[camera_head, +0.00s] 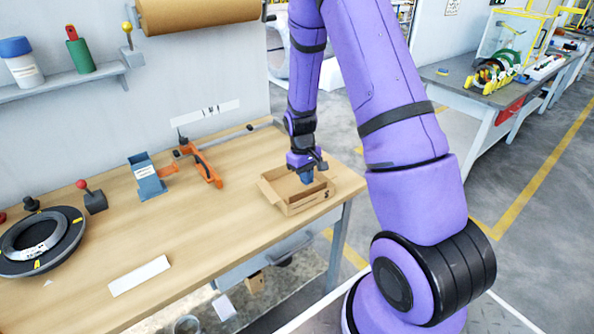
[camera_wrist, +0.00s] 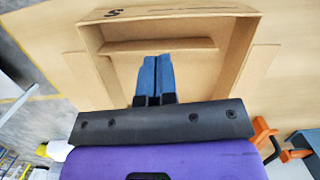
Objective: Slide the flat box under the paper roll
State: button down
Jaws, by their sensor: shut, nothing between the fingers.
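The flat box (camera_head: 297,207) is a shallow open cardboard tray at the right end of the wooden table, with its flaps folded out. It also fills the upper middle of the wrist view (camera_wrist: 215,12). The paper roll (camera_head: 198,12) is a brown roll mounted high on the wall panel above the back of the table, left of the box. My gripper (camera_head: 306,177) points down into the box. Its blue fingers (camera_wrist: 157,62) are together with nothing between them. I cannot tell whether the fingertips touch the box floor or wall.
An orange-handled tool (camera_head: 208,170), a blue holder (camera_head: 148,178) and a black ring (camera_head: 40,240) stand on the table (camera_head: 215,235). A white strip (camera_head: 139,275) lies near the front.

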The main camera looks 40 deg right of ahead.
aim_at(316, 194)
jog(key=s, duration=0.4)
jog(key=shift+d+f, duration=0.15)
jog(key=shift+f, duration=0.65)
jog(key=w, duration=0.8)
jog(key=w+a, duration=0.1)
jog(key=w, duration=1.4)
jog(key=shift+w+a+f, duration=0.1)
jog(key=shift+w+a, duration=0.25)
jog(key=shift+a, duration=0.05)
